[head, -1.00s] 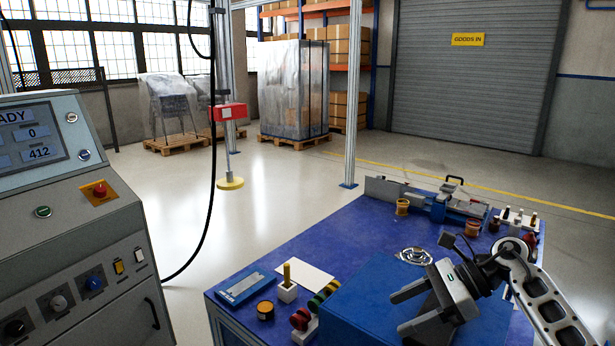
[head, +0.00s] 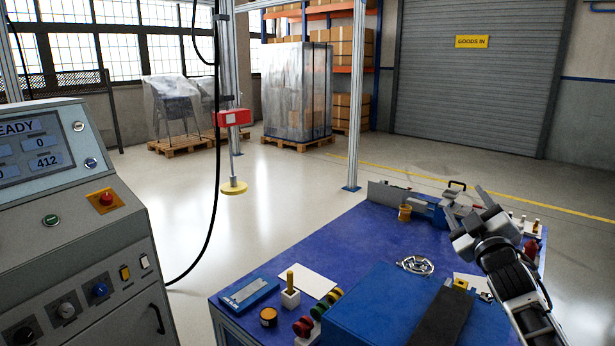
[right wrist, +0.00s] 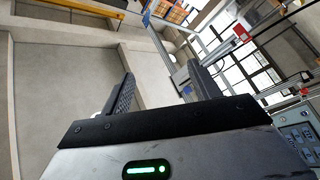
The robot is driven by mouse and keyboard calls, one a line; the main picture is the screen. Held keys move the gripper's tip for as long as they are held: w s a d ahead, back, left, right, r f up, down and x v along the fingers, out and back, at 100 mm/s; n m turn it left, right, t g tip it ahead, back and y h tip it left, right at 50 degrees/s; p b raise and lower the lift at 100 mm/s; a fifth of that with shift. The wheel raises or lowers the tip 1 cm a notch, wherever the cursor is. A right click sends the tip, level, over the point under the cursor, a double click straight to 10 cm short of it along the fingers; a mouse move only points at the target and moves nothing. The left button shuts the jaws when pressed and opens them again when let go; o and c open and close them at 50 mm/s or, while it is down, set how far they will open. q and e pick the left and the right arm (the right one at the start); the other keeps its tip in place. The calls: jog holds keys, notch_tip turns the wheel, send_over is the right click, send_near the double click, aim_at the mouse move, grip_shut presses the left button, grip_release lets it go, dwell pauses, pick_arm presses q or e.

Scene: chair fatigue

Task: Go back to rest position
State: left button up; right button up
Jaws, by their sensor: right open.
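My right gripper (head: 467,208) is raised above the right side of the blue workbench (head: 300,250) in the head view, tilted up and to the left. Its two fingers are apart with nothing between them. In the right wrist view its fingers (right wrist: 158,90) are also spread and empty, facing the room, walls and windows. My left gripper does not show in either view.
A control console (head: 80,230) stands at the left. The bench holds a blue box (head: 375,305), a metal ring part (head: 415,265), a white card (head: 305,281) and several knobs. A post (head: 355,100) rises behind the bench. Open floor lies beyond.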

notch_tip(320, 180, down, 8)
jog(key=d+m+g, duration=0.1)
jog(key=m+g, duration=0.4)
jog(key=m, duration=0.2)
jog(key=shift+n+g+y, duration=0.5)
jog(key=shift+g+y, duration=0.4)
jog(key=s+a+f, duration=0.3)
jog(key=s+f, duration=0.1)
jog(key=s+a+f, duration=0.3)
jog(key=s+f, duration=0.1)
jog(key=f, duration=0.1)
jog(key=s+a+f, duration=0.3)
jog(key=s+f, duration=0.1)
jog(key=f, duration=0.1)
jog(key=shift+s+a+f, duration=0.15)
jog(key=shift+a+f, duration=0.05)
jog(key=s+a+f+g+y, duration=0.1)
jog(key=s+a+f, duration=0.1)
jog(key=s, duration=0.6)
jog(key=s+a+f+g, duration=0.1)
jog(key=s+a+f, duration=0.1)
jog(key=s+a, duration=0.3)
jog(key=s+a+f+m+g+y, duration=0.1)
jog(key=s+a+f, duration=0.1)
jog(key=s, duration=1)
jog(key=shift+a+f+y, duration=0.3)
jog(key=shift+a, duration=0.6)
